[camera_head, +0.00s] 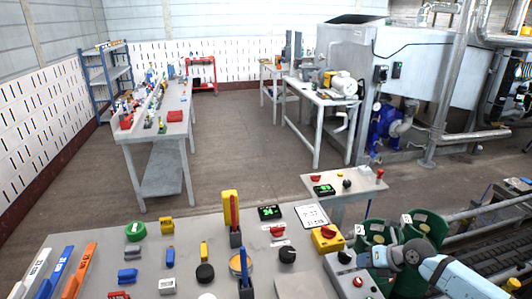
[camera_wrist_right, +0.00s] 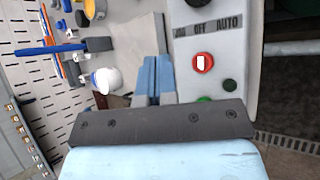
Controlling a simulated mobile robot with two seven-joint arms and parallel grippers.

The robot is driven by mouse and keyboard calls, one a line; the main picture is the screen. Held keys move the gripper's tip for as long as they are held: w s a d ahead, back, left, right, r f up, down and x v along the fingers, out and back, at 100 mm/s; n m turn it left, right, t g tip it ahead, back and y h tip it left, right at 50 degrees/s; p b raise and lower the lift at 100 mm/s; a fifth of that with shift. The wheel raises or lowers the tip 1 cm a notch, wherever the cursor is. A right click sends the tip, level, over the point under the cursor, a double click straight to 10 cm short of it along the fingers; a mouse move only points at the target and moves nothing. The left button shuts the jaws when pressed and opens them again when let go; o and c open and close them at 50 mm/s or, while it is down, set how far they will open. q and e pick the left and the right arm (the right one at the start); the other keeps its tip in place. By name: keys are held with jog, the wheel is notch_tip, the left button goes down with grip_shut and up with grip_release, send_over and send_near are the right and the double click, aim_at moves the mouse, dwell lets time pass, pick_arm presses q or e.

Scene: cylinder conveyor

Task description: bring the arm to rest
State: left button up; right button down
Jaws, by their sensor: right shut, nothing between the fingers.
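My right arm comes in from the lower right of the head view. My right gripper (camera_head: 366,259) is over the right end of the workbench (camera_head: 190,225), beside a grey control box (camera_head: 340,277). In the right wrist view its blue-grey fingers (camera_wrist_right: 154,78) are together with nothing between them. I cannot tell how high the fingertips are above the bench. My left gripper is not in view.
Green drums (camera_head: 425,228) stand close by my right arm, with a conveyor (camera_head: 495,262) beyond on the right. The bench holds a yellow box with a red button (camera_head: 327,238), a blue-handled tool (camera_head: 243,268) and several small parts. Open floor (camera_head: 235,150) lies behind.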

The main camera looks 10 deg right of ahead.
jog(key=s+a+r+m+t+y+p, duration=0.1)
jog(key=s+a+m+t+y, duration=0.15)
jog(key=s+a+m, duration=0.35)
jog(key=s+a+m+t+y+p, duration=0.1)
jog(key=s+a+m+t+y, duration=0.1)
jog(key=s+a+m+t, duration=0.5)
jog(key=s+a+f+m+g+h, duration=0.2)
jog(key=s+f+m+h, duration=0.1)
jog(key=s+m, duration=0.4)
jog(key=s+a+f+m+g+h+p, duration=0.1)
jog(key=s+a+f+m+g+h, duration=0.1)
jog(key=s+m, duration=0.5)
notch_tip(320, 180, down, 4)
jog(key=m+g+h, duration=0.1)
jog(key=m+h, duration=0.1)
jog(key=m, duration=0.3)
jog(key=shift+r, duration=0.2)
jog(key=shift+g+h, duration=0.25)
